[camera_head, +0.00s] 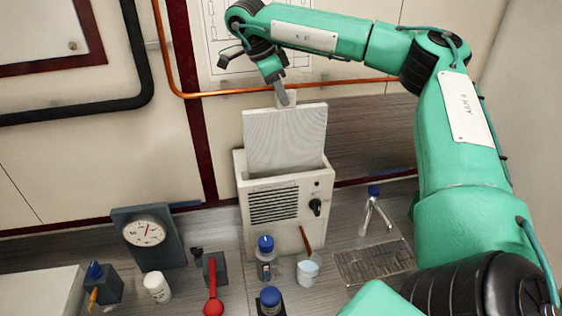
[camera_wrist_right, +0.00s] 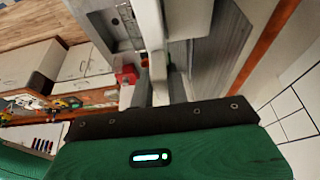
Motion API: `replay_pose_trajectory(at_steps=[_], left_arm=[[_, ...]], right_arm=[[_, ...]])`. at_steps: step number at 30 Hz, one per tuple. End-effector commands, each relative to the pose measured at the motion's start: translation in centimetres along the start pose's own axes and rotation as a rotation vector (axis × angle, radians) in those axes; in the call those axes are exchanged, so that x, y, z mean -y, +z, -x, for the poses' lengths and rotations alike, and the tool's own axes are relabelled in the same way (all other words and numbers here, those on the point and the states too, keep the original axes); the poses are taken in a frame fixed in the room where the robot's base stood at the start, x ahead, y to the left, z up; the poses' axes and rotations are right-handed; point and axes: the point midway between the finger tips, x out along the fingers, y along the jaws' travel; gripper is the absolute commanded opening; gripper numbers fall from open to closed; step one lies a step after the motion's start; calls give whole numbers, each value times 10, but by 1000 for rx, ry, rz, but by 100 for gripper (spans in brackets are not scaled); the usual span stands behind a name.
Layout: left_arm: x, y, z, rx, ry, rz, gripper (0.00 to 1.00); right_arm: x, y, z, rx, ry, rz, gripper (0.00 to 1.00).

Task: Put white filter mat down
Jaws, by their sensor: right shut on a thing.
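The white filter mat (camera_head: 285,138) is a flat, pale, ribbed panel with a tab on its top edge. It stands nearly upright, with its lower edge at or inside the open top of a white vented housing (camera_head: 317,188). The housing front hides where the mat's lower edge ends. My right gripper (camera_head: 286,99) comes from above and is shut on the mat's top tab. The right wrist view shows the gripper's fingers (camera_wrist_right: 160,75) close up, with the mat hard to make out there. My left gripper is not in view.
On the bench stand a dial gauge (camera_head: 145,232), blue-capped bottles (camera_head: 266,258), a white cup (camera_head: 308,271), a red-handled tool (camera_head: 213,303) and a flask (camera_head: 374,210). A copper pipe (camera_head: 235,92) runs along the wall behind the gripper. A metal grate (camera_head: 375,263) lies right of the housing.

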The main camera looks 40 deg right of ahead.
Motion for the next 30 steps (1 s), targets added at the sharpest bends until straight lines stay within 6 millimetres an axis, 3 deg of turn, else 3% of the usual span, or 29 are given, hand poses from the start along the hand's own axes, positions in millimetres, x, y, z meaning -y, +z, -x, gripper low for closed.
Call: replay_pose_trajectory(at_steps=[25, 30], left_arm=[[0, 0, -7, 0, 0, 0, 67], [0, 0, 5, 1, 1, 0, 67]], right_arm=[[-1, 45, -111, 0, 4, 0, 0], [-1, 55, -134, -1, 3, -1, 0]])
